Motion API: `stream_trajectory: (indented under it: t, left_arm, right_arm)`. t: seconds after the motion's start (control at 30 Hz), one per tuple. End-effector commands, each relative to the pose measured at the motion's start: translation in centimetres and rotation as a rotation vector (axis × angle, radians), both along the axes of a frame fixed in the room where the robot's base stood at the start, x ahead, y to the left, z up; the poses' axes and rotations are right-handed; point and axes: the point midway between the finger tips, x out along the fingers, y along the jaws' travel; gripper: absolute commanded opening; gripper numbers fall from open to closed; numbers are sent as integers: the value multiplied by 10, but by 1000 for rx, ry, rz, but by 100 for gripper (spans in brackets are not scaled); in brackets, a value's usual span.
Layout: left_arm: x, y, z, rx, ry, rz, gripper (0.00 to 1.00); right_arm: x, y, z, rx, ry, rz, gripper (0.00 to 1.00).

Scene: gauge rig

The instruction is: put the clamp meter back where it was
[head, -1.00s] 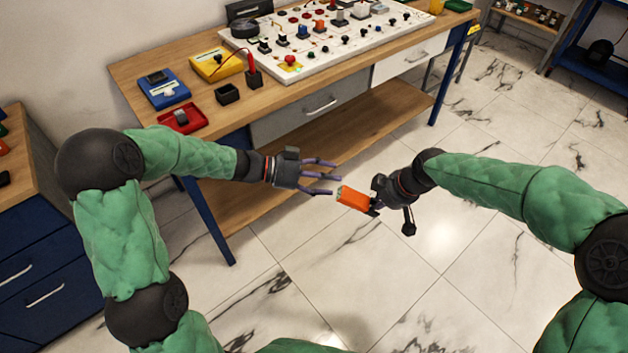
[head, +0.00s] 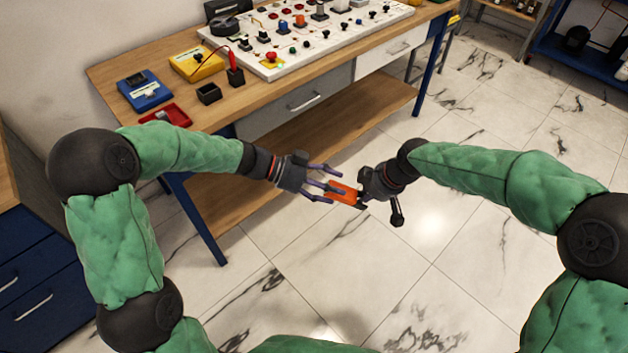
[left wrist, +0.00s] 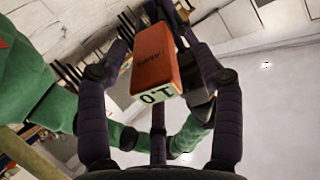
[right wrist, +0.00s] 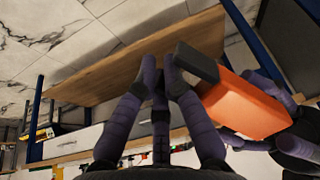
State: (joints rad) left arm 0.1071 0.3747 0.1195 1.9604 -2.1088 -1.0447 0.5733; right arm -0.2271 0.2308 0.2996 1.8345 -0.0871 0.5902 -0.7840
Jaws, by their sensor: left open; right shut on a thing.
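The clamp meter, an orange block (head: 346,192) with a dark end, is held in the air in front of the workbench. My right gripper (head: 364,190) is shut on its dark end, as the right wrist view shows, where the orange body (right wrist: 245,105) sticks out to the right. My left gripper (head: 324,184) is open, its purple fingers spread around the free orange end. In the left wrist view the orange body (left wrist: 155,62) with a white marked end lies between these open fingers; I cannot tell whether they touch it.
A lower shelf (head: 300,143) runs beneath. Floor around my arms is clear.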

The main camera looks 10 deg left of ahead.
Motion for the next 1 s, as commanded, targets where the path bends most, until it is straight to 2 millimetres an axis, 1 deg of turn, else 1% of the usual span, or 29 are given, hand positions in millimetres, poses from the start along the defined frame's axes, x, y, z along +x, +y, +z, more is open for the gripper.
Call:
stream_trajectory:
  t: [0.03, 0.1, 0.3, 0.43, 0.67, 0.7, 0.77, 0.8, 0.87, 0.9, 0.93, 1.0]
  left_arm:
    - [-1, -8, -4, 0, 2, -5, 67]
    - [0, -17, -7, 0, 2, -4, 67]
    - [1, -33, -14, 0, 1, -2, 67]
    - [2, -37, -15, 0, 0, 0, 67]
    - [2, -38, -15, 0, 0, 0, 67]
    - [2, -38, -15, 0, 0, 0, 64]
    - [2, -38, -15, 0, 0, 0, 47]
    - [2, -37, -15, 0, 0, 0, 36]
    - [2, -38, -15, 0, 0, 0, 19]
    - [2, -38, -15, -1, 0, 0, 7]
    - [2, -38, -15, -2, -1, -1, 2]
    - [2, -38, -14, -3, 0, -2, 1]
  right_arm:
    - [0, 0, 0, 0, -1, 0, 0]
    - [0, 0, 0, 0, -1, 0, 0]
    - [0, 0, 0, 0, -1, 0, 0]
    - [0, 0, 0, 0, -1, 0, 0]
    - [0, 0, 0, 0, -1, 0, 0]
    - [0, 0, 0, 0, -1, 0, 0]
    - [0, 0, 0, 0, -1, 0, 0]
    - [0, 0, 0, 0, -1, 0, 0]
    - [0, 0, 0, 1, -1, 0, 0]
    - [0, 0, 0, 0, 0, 0, 0]
    - [0, 0, 0, 0, 1, 0, 0]
    - [-1, 1, -1, 0, 2, 1, 0]
